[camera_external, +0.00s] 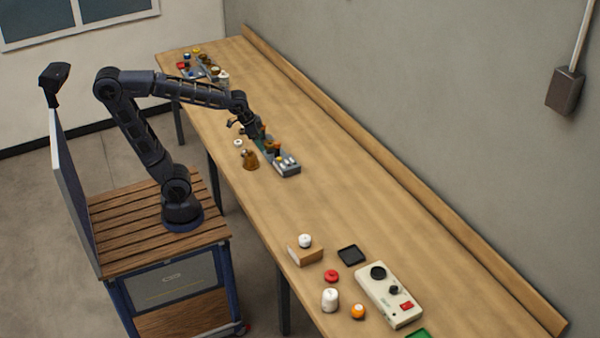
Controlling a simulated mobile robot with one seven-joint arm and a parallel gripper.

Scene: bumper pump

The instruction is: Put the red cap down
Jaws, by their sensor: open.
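A small round red piece (331,275), which looks like the red cap, lies flat on the near part of the long wooden table. It stands apart from my gripper. My gripper (257,136) is over the middle of the table, low above a small group of parts, and looks open. Its fingers are small and dark here, and anything between them is hard to make out. Another small red item (182,66) lies at the far end of the table, too small to identify.
Near my gripper are a brown bottle-like piece (250,159), a grey block (287,166) and a small white ring (238,142). Nearer stand a white bottle (329,299), an orange piece (358,311), a black tray (351,254) and a cream control box (386,301).

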